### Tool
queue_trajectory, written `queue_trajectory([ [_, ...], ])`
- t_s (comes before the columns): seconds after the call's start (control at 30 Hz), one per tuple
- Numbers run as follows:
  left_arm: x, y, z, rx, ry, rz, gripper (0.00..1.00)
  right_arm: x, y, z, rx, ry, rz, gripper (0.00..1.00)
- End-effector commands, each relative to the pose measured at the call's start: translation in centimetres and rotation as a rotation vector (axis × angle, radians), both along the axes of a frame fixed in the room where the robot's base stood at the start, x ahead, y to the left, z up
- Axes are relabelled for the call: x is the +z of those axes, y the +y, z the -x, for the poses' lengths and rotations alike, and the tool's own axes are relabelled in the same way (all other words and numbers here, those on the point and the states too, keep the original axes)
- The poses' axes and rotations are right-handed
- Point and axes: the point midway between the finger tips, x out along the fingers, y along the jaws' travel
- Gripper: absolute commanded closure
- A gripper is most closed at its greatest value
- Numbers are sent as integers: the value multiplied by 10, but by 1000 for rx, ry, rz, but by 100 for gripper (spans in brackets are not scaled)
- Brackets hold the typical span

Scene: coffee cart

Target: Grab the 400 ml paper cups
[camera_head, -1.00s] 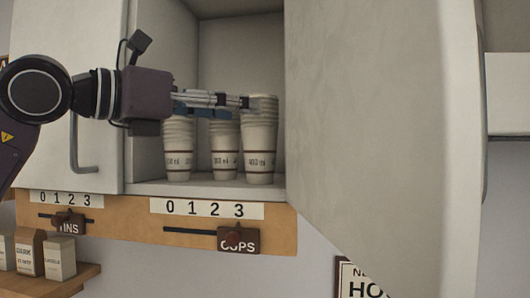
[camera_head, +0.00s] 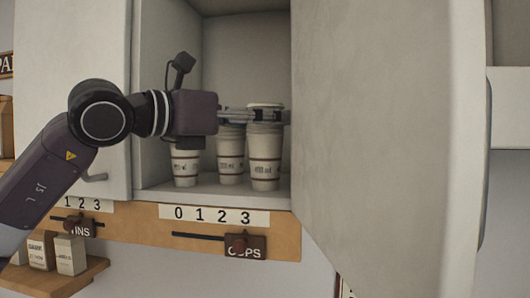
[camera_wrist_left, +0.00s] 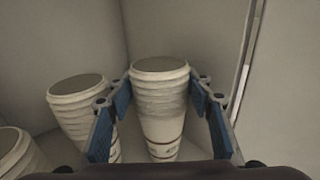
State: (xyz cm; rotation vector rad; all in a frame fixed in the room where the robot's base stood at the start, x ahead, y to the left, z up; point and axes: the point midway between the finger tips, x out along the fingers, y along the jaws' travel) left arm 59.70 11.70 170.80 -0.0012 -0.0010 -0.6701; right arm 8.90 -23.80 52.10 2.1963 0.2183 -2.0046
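Three stacks of white paper cups stand side by side in the open cabinet. The right stack (camera_head: 265,165) is marked "400 ml"; the middle stack (camera_head: 231,164) and the left stack (camera_head: 185,167) carry smaller, unclear print. My left gripper (camera_head: 272,116) reaches in from the left at the upper part of the 400 ml stack. In the left wrist view, the 400 ml stack (camera_wrist_left: 160,110) stands upright between the blue finger pads, with gaps at both sides. The left gripper is open. My right gripper is not in view.
The open cabinet door (camera_head: 390,120) stands close on the right. The cabinet shelf (camera_head: 215,190) holds the stacks, with the middle stack close to the left finger. Below are a "CUPS" slider (camera_head: 245,247) and a small shelf with boxes (camera_head: 70,254).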

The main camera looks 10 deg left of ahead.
Motion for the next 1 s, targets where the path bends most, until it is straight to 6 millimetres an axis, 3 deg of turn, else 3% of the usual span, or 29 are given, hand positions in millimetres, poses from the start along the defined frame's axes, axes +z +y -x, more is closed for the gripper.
queue_trajectory([
  [0.03,0,0,0,0,0,0,73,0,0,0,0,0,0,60],
  [0.23,0,0,0,1,1,-1,95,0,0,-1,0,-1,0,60],
  [0.53,0,0,1,0,-1,-1,95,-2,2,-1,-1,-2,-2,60],
  [0.73,5,-1,5,-1,-2,2,95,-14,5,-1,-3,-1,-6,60],
  [1.0,48,-1,5,-1,-3,3,95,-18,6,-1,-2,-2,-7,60],
])
